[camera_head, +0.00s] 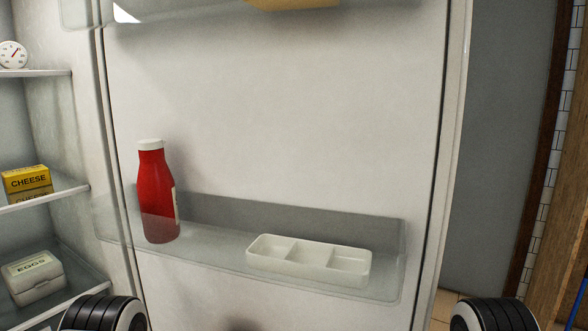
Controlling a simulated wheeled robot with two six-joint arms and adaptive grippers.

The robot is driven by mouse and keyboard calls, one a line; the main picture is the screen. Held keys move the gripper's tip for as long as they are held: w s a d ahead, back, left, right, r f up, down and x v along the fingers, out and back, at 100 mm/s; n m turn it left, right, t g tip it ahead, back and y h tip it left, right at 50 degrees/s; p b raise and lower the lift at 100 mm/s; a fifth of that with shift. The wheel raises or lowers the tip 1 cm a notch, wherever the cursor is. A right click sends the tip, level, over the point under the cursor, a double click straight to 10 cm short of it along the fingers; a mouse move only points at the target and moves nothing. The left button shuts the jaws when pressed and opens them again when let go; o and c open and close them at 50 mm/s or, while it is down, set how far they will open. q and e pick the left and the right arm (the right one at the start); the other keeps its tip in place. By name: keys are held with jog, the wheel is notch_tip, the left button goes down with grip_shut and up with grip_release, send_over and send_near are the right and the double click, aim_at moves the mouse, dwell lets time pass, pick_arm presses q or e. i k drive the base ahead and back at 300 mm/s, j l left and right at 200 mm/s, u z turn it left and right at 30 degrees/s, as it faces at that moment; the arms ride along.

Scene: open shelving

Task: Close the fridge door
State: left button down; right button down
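The fridge door (290,110) stands open and fills the middle of the head view, its white inner face toward me. Its clear lower bin (215,252) holds a red bottle with a white cap (157,195) and a white three-part tray (308,262). The fridge interior (60,125) shows at the left. Dark rounded parts of my arms show at the bottom left and bottom right edges. Neither gripper's fingers are in view.
Fridge shelves at the left hold a yellow cheese box (27,180), an egg carton (33,277) and a round dial (13,55). An upper door bin (190,10) shows at the top. Right of the door are a grey panel (503,130) and a wooden surface (563,190).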

aim_at(342, 124)
jog(key=i+l+u, duration=0.25)
jog(key=l+u, duration=0.15)
jog(key=i+l+u, duration=0.15)
jog(key=l+u, duration=0.3)
jog(key=l, duration=0.2)
jog(key=i+l+u, duration=0.1)
jog(key=l+u, duration=0.3)
jog(key=l, duration=0.2)
jog(key=l+u, duration=0.45)
jog(key=l, duration=0.15)
jog(key=k+l+u, duration=0.1)
jog(key=l+u, duration=0.3)
jog(key=l, duration=0.2)
jog(key=k+l+u, duration=0.2)
jog(key=l+u, duration=0.2)
jog(key=l, duration=0.15)
jog(key=k+l+u, duration=0.25)
jog(key=l+u, duration=0.2)
jog(key=l, duration=0.1)
